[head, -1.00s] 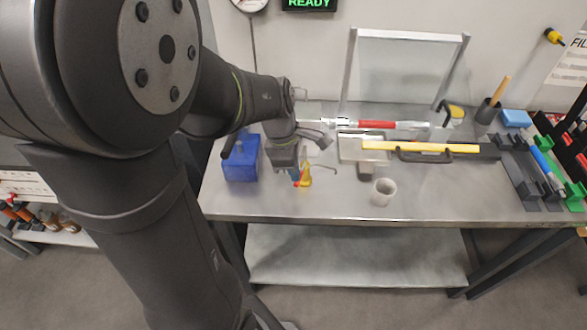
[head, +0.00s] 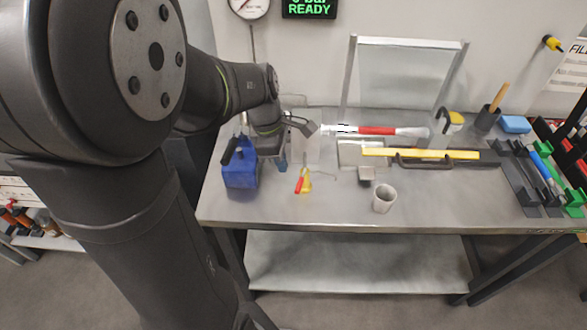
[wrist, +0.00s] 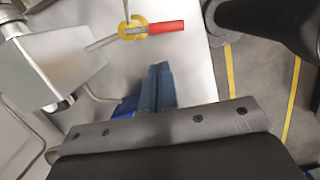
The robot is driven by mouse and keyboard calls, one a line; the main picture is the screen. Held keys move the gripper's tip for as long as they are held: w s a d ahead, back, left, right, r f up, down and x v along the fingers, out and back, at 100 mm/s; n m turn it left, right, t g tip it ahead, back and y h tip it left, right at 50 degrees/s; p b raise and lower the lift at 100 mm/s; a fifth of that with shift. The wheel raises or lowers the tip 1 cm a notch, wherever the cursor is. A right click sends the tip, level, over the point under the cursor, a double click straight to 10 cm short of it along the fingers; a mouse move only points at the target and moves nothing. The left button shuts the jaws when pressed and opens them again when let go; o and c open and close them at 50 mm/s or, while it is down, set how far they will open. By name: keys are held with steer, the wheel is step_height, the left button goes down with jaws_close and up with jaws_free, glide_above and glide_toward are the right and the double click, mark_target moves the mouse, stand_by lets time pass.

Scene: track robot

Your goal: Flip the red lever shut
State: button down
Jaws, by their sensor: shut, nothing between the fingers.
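The red lever (head: 299,184) lies beside a yellow valve part (head: 308,186) on the bench, with its handle pointing to the bench's front edge. In the wrist view the red handle (wrist: 165,27) sticks out to the right from a yellow ring (wrist: 132,30). A thin metal rod meets the ring from the left. My gripper (head: 281,164) is just behind and left of the lever, apart from it. Its blue fingertips (wrist: 158,85) are together and hold nothing. They are below the handle in the wrist view, with a visible gap.
A red-and-white bar (head: 378,131) and a yellow bar (head: 420,154) lie further back. The bench front is clear.

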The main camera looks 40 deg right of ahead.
step_height(320, 180, up, 9)
steer(key=w, duration=0.1)
steer(key=shift+w+a+r, duration=0.15)
steer(key=shift+w+a, duration=0.05)
steer(key=shift+a, duration=0.2)
steer(key=w+d+f+m+y, duration=0.1)
steer(key=d+f+m+y, duration=0.1)
steer(key=f+m, duration=1)
steer(key=shift+w+d+m+y, duration=0.35)
steer(key=shift+d+m, duration=0.4)
steer(key=shift+m, duration=0.65)
steer(key=shift+a, duration=0.1)
